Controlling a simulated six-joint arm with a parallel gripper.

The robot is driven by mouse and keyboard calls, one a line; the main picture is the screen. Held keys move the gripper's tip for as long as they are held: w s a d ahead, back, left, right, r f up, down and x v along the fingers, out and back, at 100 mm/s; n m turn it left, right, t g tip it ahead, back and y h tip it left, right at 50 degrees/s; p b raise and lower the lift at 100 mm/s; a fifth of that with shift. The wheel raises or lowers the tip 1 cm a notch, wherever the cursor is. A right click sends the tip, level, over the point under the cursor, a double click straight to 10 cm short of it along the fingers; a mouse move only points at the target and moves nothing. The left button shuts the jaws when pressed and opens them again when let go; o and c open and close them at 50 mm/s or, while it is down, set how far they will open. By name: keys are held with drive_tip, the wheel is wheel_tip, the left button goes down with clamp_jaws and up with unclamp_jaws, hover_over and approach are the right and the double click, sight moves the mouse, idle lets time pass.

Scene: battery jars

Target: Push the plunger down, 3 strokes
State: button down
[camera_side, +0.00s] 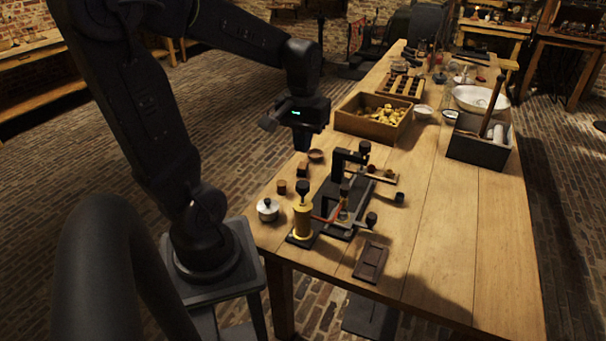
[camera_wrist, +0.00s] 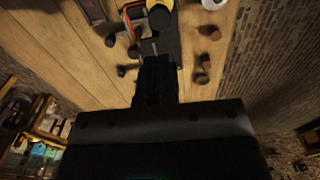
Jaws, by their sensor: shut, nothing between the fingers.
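A brass pump cylinder (camera_side: 303,222) stands upright on a dark base near the table's front left. A black plunger knob (camera_side: 303,188) tops it, with a short length of rod showing below the knob. In the wrist view the brass pump (camera_wrist: 161,5) is cut off by the top edge. My gripper (camera_side: 302,150) points down above the table's left edge, behind the pump and higher than its knob, apart from it. Its fingers are together and empty. The closed fingers (camera_wrist: 158,75) also show in the wrist view, covering part of the black apparatus.
A black frame apparatus (camera_side: 338,200) stands right of the pump, joined by a reddish tube. A dark tray (camera_side: 371,262) lies in front. A wooden box (camera_side: 372,120) stands behind.

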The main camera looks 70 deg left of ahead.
sight(302, 184)
wheel_tip(302, 184, down, 9)
drive_tip(key=shift+r, duration=0.1)
idle(0.4)
drive_tip(key=shift+s+f, duration=0.1)
drive_tip(key=shift+f, duration=1.25)
wheel_tip(302, 184, up, 14)
drive_tip(key=shift+r, duration=0.2)
